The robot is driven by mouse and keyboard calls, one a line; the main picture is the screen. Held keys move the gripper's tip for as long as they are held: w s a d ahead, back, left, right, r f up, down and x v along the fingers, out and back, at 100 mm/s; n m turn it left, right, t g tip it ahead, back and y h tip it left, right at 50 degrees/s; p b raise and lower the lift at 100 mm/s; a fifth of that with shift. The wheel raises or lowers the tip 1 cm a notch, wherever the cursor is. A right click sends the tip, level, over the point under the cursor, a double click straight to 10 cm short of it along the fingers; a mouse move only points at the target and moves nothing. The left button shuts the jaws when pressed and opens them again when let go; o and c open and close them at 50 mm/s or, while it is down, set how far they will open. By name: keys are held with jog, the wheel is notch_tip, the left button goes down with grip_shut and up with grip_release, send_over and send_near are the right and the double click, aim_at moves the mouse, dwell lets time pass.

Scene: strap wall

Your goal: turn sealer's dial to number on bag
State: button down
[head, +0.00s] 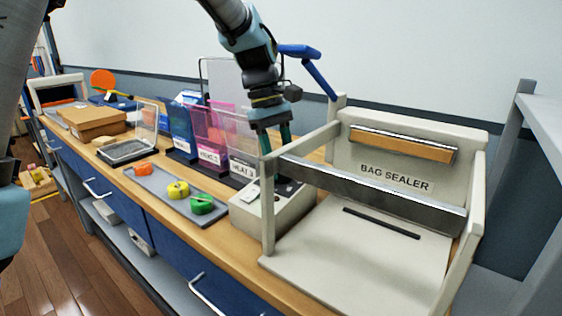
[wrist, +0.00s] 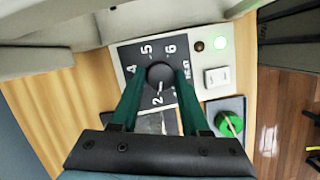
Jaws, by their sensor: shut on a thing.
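The bag sealer (head: 395,180) is a pale machine with a control box (head: 262,215) on its left side. In the wrist view its dark round dial (wrist: 160,75) sits on a black plate with 2, 4, 5 and 6 readable. Other numbers are hidden by the fingers. A small pale mark on the knob's lower side seems to face near the 2. My gripper (wrist: 161,76) is shut on the dial, one green finger on each side; it also shows in the head view (head: 276,165).
On the control box are a lit green lamp (wrist: 221,43), a dark brown lamp (wrist: 197,45) and a white switch (wrist: 217,77). A grey tray (head: 160,184) holds orange, yellow and green rolls. The sealer's metal bar (head: 370,190) is close to my gripper's right.

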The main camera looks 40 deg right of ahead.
jog(key=shift+c, duration=1.9)
grip_release()
jog(key=shift+w+r, duration=0.2)
jog(key=shift+r, duration=0.35)
jog(key=shift+w+a+r+b, duration=0.3)
jog(key=shift+w+r+b, duration=0.05)
jog(key=shift+w+r, duration=0.5)
jog(key=w+a+b, duration=0.1)
jog(key=w+a, duration=0.1)
jog(key=w, duration=0.8)
jog(key=shift+w+a, duration=0.2)
jog(key=shift+a, duration=0.05)
